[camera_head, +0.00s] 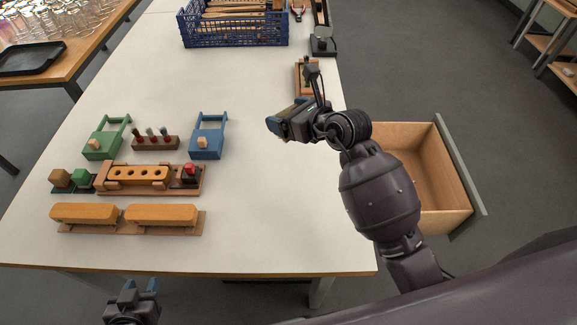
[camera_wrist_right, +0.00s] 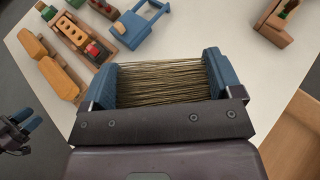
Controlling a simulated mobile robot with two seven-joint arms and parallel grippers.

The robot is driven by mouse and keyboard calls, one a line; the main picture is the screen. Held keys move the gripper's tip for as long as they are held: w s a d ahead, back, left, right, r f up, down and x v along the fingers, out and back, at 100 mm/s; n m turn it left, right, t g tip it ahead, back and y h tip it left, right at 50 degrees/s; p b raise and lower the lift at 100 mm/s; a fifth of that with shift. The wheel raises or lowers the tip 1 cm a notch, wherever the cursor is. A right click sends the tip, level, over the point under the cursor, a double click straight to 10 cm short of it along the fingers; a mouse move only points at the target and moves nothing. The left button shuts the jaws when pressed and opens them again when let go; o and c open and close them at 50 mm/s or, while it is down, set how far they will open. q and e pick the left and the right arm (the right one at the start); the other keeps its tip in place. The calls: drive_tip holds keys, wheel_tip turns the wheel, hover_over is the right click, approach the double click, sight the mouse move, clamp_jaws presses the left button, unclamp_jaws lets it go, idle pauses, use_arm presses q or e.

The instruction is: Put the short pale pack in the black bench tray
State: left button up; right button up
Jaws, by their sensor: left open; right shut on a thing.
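The pale pack (camera_wrist_right: 162,80), a bundle of thin straw-coloured bristles, is clamped between the blue fingertips of my right gripper (camera_head: 281,122) in the right wrist view. In the head view the pack is mostly hidden by the gripper, which is over the right part of the white table. I cannot judge the pack's length against another. A flat black tray (camera_head: 30,58) lies on the wooden bench at the far upper left, well away from both grippers. My left gripper (camera_head: 139,287) is open and empty at the bottom left, off the table's front edge.
A blue crate (camera_head: 235,34) of wooden pieces stands at the table's back. Green and blue toy bodies (camera_head: 207,137), wooden blocks (camera_head: 160,214) and holders fill the table's left front. Glasses (camera_head: 60,18) stand beside the black tray. An open drawer (camera_head: 445,190) is at right. The table's middle is clear.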

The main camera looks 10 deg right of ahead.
wheel_tip(320, 180, down, 13)
drive_tip(key=shift+r+b, duration=0.2)
drive_tip(key=shift+b, duration=0.95)
drive_tip(key=shift+f+b, duration=0.7)
drive_tip(key=shift+f, duration=2)
drive_tip(key=shift+r, duration=0.1)
use_arm(q)
drive_tip(key=f, duration=0.4)
drive_tip(key=shift+s+f, duration=0.25)
drive_tip(key=shift+f, duration=0.05)
use_arm(e)
drive_tip(key=shift+f, duration=0.2)
